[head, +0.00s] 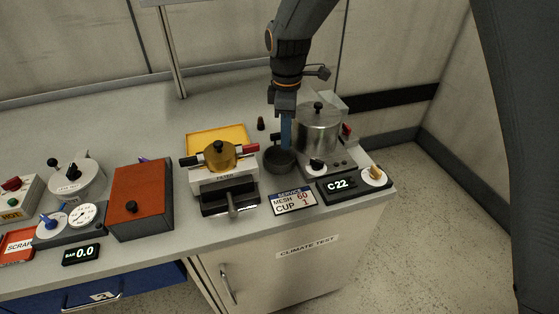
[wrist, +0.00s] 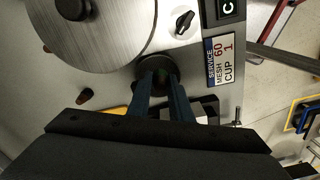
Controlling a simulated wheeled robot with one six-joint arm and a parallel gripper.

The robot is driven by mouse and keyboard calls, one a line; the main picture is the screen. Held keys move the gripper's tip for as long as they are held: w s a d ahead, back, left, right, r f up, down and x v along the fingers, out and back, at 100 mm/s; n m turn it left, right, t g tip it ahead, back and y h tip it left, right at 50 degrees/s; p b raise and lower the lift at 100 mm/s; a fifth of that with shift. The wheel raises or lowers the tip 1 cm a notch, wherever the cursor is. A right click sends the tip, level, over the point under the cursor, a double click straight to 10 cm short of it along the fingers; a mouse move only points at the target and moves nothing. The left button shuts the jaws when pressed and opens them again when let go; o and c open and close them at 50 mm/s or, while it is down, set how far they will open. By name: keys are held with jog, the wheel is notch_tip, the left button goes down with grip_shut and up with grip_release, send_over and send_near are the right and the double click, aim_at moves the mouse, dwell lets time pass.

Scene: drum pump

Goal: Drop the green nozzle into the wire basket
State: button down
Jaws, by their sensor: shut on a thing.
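My gripper (head: 286,147) points down over a dark round container (head: 279,162) beside the steel pot. The dark round container (wrist: 153,64) lies behind the fingertips in the wrist view. It may be the wire basket; its mesh cannot be made out. I cannot tell whether the nozzle is inside its rim.
The steel pot (head: 318,131) stands close to the right of my gripper. A dark red cone (head: 261,124) stands behind. A service card (head: 292,201) lies near the front edge.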

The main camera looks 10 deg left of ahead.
jog(key=c, duration=1.5)
grip_release()
jog(key=shift+r+b, duration=0.95)
jog(key=shift+r, duration=2.95)
